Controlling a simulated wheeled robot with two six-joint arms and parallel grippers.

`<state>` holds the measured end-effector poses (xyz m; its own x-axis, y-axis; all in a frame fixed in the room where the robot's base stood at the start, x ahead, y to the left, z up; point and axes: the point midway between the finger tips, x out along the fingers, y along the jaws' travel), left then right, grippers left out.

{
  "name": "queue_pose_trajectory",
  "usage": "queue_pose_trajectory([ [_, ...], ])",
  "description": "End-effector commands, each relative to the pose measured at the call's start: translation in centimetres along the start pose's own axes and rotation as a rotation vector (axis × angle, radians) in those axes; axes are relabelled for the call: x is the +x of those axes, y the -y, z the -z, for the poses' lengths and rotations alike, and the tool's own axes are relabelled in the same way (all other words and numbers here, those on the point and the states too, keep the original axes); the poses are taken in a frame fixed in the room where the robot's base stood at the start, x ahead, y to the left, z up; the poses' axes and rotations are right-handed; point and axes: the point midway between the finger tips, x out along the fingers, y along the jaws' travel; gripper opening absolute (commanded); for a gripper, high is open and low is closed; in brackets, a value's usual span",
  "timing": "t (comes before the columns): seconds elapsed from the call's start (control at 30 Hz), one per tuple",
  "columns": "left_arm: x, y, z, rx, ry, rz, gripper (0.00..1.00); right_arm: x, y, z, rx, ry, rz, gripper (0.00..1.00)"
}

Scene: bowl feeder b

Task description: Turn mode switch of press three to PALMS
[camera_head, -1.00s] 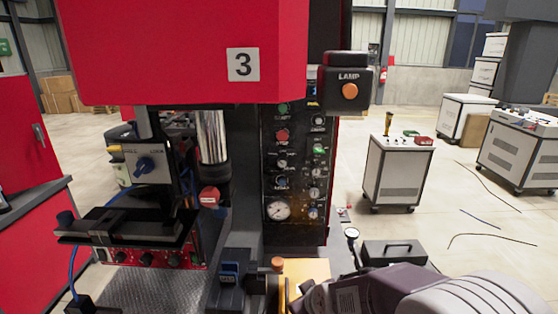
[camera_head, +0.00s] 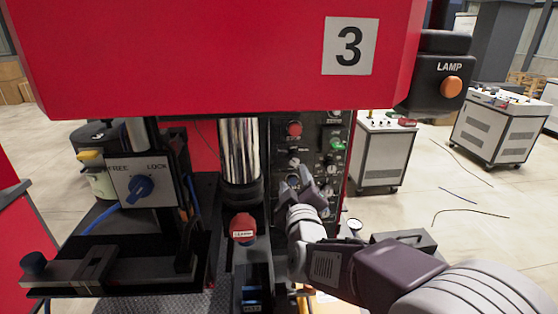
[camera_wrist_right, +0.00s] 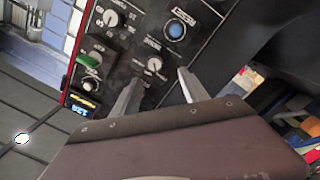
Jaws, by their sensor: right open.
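Press three (camera_head: 200,60) is a red machine with a "3" plate (camera_head: 350,46). Its black control panel (camera_head: 316,130) carries several small knobs and buttons. The labels are too small to read, so I cannot tell which knob is the mode switch. My right gripper (camera_head: 297,180) is open and empty in front of the panel's lower part, covering some controls. In the right wrist view its fingers (camera_wrist_right: 156,92) point at the panel, near a white-capped knob (camera_wrist_right: 154,64). A blue button (camera_wrist_right: 175,30) and another knob (camera_wrist_right: 110,18) lie beyond. My left gripper is not seen.
An orange-buttoned LAMP box (camera_head: 440,75) overhangs at the right. A red button (camera_head: 243,228) stands left of my right arm. A blue LOCK knob (camera_head: 139,188) is on a plate at the left. White cabinets (camera_head: 382,155) stand on open floor to the right.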

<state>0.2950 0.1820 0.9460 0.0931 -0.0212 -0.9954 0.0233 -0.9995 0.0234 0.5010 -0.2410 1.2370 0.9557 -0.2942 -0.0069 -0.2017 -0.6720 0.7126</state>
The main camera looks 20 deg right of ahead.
Motion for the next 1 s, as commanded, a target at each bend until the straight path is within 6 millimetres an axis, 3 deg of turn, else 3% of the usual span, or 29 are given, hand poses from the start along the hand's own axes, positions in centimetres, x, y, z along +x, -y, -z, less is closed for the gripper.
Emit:
queue_pose_trajectory([
  [0.43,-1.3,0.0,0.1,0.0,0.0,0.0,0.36,7.8,-0.1,0.0,0.0,0.003,0.002,0.52],
  [0.8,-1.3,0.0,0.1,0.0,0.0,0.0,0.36,8.9,0.1,0.0,0.001,0.0,0.003,0.52],
  [0.87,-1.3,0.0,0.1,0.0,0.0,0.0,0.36,8.9,0.1,0.0,0.001,0.0,0.003,0.38],
  [1.0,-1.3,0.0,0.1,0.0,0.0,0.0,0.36,8.9,0.1,0.0,0.001,0.001,0.004,0.0],
])
